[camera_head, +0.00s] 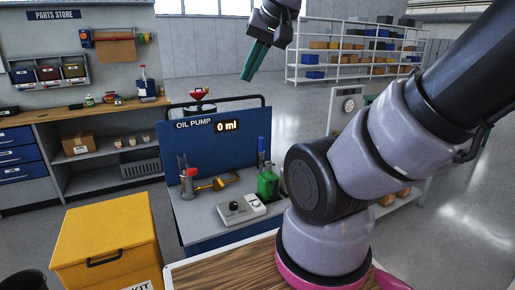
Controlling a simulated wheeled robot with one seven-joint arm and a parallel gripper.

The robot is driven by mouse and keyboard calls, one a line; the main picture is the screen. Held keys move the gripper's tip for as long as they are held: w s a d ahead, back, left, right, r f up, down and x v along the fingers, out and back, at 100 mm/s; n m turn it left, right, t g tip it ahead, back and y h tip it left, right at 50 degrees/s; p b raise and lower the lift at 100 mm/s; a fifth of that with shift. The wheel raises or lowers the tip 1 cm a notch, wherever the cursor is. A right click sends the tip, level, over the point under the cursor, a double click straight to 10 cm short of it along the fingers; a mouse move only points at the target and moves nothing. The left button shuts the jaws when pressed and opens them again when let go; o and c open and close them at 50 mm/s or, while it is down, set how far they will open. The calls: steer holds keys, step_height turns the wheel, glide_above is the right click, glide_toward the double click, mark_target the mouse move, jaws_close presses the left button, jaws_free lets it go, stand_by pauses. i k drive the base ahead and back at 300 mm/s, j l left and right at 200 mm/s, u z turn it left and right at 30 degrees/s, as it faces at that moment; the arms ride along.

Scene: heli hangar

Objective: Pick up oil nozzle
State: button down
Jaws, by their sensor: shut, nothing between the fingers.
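The oil pump station (205,135) stands ahead, with a blue back panel reading "OIL PUMP" and a display of "0 ml". A yellow-orange nozzle-like object (219,182), which looks like the oil nozzle, lies at the panel's foot on the grey top. My gripper (247,77) is raised at the top middle of the view, above the station and well apart from the nozzle. Its teal fingers point down and are shut with nothing seen between them.
A grey can with a red top (187,182), a green container (268,184) and a control box (241,208) share the station top. A yellow bin (108,245) stands at front left. The parts store bench (85,112) is behind left, and shelves (345,50) are at the back.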

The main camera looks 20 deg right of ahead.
mark_target(261, 150)
steer(key=i+l, duration=0.75)
steer(key=l, duration=0.2)
steer(key=i+l, duration=0.35)
steer(key=l+u, duration=0.05)
steer(key=l, duration=0.05)
